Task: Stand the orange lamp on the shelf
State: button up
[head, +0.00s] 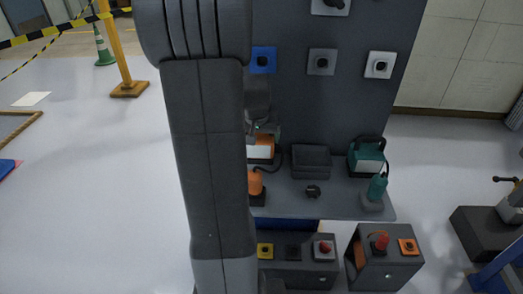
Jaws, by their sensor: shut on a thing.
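The orange lamp (261,149), a boxy orange body with a pale front, shows just right of my arm in the head view. Its left side is hidden behind my arm. My gripper (264,130) is at the top of the lamp and shut on it; the fingers are small and partly covered. The lamp looks upright, over the back left part of the grey shelf (328,205). I cannot tell whether its base touches the shelf.
A black box (311,161), a teal lamp (366,160), a teal bottle-like thing (377,188), an orange bottle-like thing (255,184) and a small dark knob (313,191) are on the shelf. A dark panel (335,110) rises behind. Control boxes (385,260) stand in front, below.

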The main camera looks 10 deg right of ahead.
jog(key=shift+f, duration=1.85)
jog(key=shift+f+b, duration=0.15)
jog(key=shift+b, duration=0.2)
jog(key=o, duration=1.1)
jog(key=shift+r, duration=0.45)
jog(key=p+v, duration=0.1)
jog(key=v, duration=1)
jog(key=shift+s, duration=0.25)
jog(key=shift+a, duration=0.1)
